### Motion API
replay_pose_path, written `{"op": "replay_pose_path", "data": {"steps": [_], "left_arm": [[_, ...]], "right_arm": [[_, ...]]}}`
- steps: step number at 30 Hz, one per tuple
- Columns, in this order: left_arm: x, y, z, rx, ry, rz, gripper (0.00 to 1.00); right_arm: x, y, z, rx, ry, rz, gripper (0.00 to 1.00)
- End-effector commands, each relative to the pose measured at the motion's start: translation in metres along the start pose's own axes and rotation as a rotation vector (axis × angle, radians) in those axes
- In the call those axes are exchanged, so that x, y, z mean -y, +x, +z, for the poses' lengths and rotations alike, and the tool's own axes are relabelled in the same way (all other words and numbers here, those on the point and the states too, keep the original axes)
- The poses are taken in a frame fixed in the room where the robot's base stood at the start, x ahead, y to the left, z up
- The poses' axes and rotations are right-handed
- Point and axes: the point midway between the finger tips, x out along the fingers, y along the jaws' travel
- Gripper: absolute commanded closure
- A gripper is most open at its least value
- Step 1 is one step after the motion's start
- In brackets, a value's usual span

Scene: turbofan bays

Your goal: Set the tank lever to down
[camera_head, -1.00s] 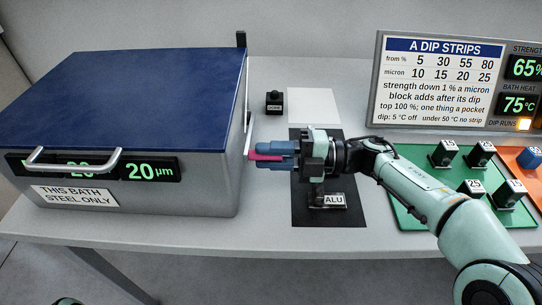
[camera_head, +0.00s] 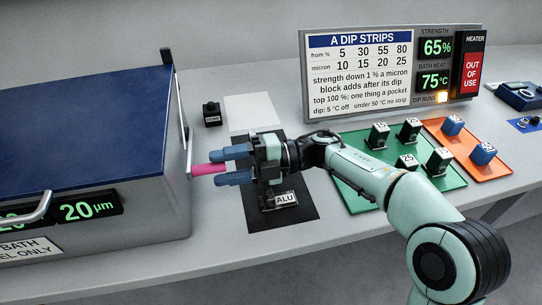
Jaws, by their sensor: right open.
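The tank (camera_head: 95,125) is a grey box with a dark blue lid, at the left. A pink bar (camera_head: 204,170), apparently the grip of the tank lever, sticks out beside the tank's right wall. My right gripper (camera_head: 220,168) points left at that wall. Its two blue fingers are open, one on each side of the pink bar in this view. I cannot tell whether they touch it. A thin pale strip (camera_head: 183,112) runs down the tank's right edge. The lever's joint and its exact setting are hard to make out. My left gripper is not in view.
A black mat (camera_head: 300,212) with a block labelled ALU (camera_head: 280,199) lies under my right gripper. A small black block (camera_head: 211,114) and a white square (camera_head: 250,113) are behind it. Green (camera_head: 352,196) and orange (camera_head: 487,168) trays with numbered blocks lie to the right.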

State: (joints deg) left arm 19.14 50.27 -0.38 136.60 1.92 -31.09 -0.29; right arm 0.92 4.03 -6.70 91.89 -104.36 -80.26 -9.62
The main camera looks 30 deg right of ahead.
Motion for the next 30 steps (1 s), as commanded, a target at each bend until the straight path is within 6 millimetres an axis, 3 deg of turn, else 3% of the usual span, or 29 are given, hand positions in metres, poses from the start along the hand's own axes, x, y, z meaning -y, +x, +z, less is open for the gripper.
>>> {"op": "replay_pose_path", "data": {"steps": [9, 15, 30], "left_arm": [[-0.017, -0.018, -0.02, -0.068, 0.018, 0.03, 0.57], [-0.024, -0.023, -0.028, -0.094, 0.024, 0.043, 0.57], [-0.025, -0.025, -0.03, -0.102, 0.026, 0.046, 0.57]], "right_arm": [[-0.001, -0.073, 0.001, 0.007, 0.001, -0.001, 0.52], [0.0, -0.102, 0.001, 0.004, 0.001, -0.002, 0.52], [0.001, -0.111, 0.0, 0.001, 0.001, -0.002, 0.52]]}}
